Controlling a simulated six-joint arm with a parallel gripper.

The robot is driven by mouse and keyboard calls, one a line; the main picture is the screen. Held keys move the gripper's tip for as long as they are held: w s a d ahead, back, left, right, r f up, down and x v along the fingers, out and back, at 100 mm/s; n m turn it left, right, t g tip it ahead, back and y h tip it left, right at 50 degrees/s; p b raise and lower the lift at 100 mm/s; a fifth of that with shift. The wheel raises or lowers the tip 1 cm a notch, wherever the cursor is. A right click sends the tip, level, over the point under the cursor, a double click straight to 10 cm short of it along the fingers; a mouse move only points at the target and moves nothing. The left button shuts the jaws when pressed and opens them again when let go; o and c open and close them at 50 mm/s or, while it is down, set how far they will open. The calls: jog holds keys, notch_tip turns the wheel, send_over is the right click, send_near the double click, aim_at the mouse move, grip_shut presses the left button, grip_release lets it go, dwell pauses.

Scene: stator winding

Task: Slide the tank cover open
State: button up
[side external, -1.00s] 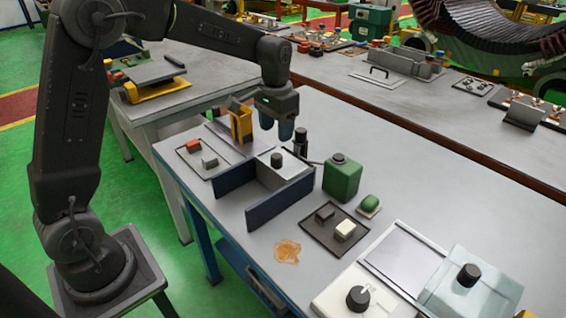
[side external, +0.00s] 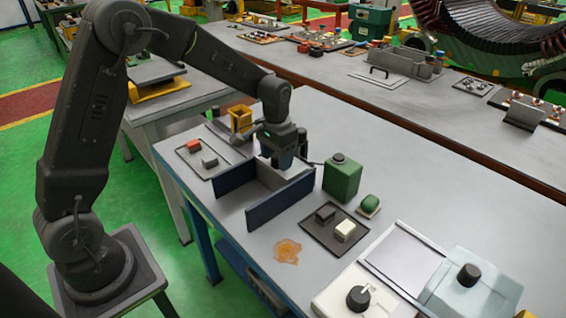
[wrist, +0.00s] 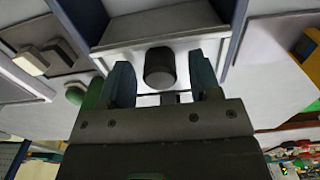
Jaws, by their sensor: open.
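A pale cover (wrist: 118,52) with a round black knob (wrist: 160,68) lies between two dark blue side walls on the table. In the side external view the near wall (side external: 280,202) and the far wall (side external: 235,176) show, and my gripper hides the knob and most of the cover. My gripper (side external: 283,163) points down over the cover. In the wrist view my two fingers (wrist: 163,82) are open, one on each side of the knob, with visible gaps. Contact with the cover surface cannot be told.
A yellow holder (side external: 240,120) stands close left of my gripper, beside a tray (side external: 202,160) with red and grey blocks. A green container (side external: 342,178) stands to the right. A brown stain marks the table.

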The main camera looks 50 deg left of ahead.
jog(key=shift+f, duration=0.3)
jog(key=shift+c, duration=1.4)
jog(key=c, duration=0.4)
jog(key=shift+s+r, duration=0.2)
jog(key=shift+s, duration=0.7)
jog(key=s, duration=0.8)
jog(key=shift+s, duration=0.15)
jog(key=o, duration=0.7)
jog(key=shift+s, duration=0.1)
notch_tip(320, 180, up, 6)
jog(key=shift+f, duration=0.1)
